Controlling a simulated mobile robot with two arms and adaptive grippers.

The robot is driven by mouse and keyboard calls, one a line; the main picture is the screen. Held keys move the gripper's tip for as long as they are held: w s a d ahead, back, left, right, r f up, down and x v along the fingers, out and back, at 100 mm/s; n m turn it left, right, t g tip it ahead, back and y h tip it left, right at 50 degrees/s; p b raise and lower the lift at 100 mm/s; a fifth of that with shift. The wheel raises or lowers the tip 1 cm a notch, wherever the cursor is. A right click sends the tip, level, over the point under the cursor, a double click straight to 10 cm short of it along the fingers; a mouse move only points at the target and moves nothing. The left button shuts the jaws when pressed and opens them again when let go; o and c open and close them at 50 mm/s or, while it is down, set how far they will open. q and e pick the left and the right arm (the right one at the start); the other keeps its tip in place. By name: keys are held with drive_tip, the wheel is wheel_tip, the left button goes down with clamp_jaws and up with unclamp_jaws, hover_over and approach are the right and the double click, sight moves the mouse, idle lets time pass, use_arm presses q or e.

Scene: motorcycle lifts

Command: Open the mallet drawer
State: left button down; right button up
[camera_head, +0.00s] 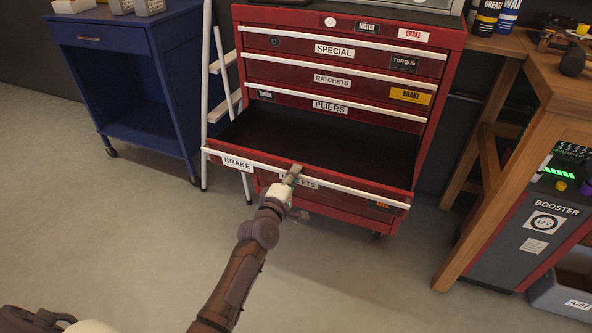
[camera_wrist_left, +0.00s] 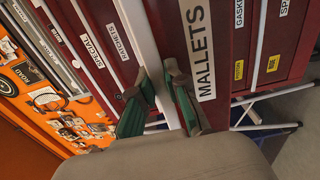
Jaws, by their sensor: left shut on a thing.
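The mallet drawer (camera_head: 345,190) is pulled out of the red tool chest (camera_head: 240,75), and its dark inside shows with no objects that I can make out. Its front has a white handle strip along the top and a MALLETS label, partly hidden by my gripper in the head view and clear in the left wrist view (camera_wrist_left: 200,48). My left gripper (camera_head: 292,174) is at the middle of this front. In the left wrist view its green-sided fingers (camera_wrist_left: 157,86) are shut on the white handle strip. My right gripper is not in view.
Drawers labelled SPECIAL (camera_head: 334,50), RATCHETS and PLIERS above are shut. A blue cabinet (camera_head: 125,75) and white step ladder (camera_head: 222,62) stand left. A wooden bench (camera_head: 545,85) and BOOSTER unit (camera_head: 540,222) stand right. Floor in front is clear.

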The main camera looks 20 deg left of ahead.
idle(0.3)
use_arm(q)
drive_tip(key=c, duration=1.1)
unclamp_jaws()
drive_tip(key=shift+c, duration=0.2)
drive_tip(key=s, duration=1.2)
drive_tip(key=shift+a, duration=0.2)
